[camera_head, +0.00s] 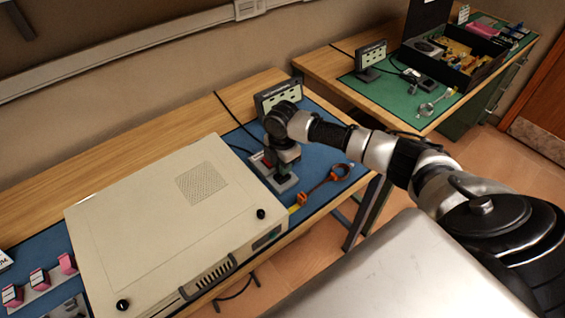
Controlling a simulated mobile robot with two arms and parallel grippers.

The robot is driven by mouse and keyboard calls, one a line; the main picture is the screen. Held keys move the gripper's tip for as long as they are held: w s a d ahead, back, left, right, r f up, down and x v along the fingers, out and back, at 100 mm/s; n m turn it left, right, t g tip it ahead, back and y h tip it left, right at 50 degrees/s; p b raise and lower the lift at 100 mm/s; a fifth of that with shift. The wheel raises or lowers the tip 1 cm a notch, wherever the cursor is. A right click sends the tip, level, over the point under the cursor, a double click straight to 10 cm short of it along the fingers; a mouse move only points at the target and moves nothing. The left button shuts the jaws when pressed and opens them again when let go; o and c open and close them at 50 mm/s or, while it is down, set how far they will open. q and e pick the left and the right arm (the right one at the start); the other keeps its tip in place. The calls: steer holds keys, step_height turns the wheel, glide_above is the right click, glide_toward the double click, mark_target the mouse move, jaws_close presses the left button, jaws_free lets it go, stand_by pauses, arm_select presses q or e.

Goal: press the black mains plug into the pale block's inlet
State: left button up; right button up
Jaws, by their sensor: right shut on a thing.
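The right arm reaches in from the right, and my right gripper (272,160) points down over the near right part of the blue mat. It is shut on the black mains plug (270,158), which is small and mostly hidden by the gripper and wrist. The pale block (286,184) sits on the mat just below the gripper. Its inlet is hidden, and I cannot tell whether the plug touches it. My left gripper is not in view.
A large beige case (165,215) stands close left of the block. A dark panel (278,93) stands behind the gripper. A second table with a green mat (395,100) stands farther right.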

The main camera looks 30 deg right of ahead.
steer(key=shift+f, duration=0.15)
steer(key=shift+f, duration=0.3)
stand_by(0.3)
steer(key=shift+s+f+b, duration=0.1)
steer(key=shift+f+b, duration=0.5)
steer(key=shift+f, duration=0.5)
stand_by(0.8)
steer(key=o, duration=0.8)
steer(key=shift+f, duration=0.15)
steer(key=shift+a+f, duration=0.1)
steer(key=shift+s, duration=0.1)
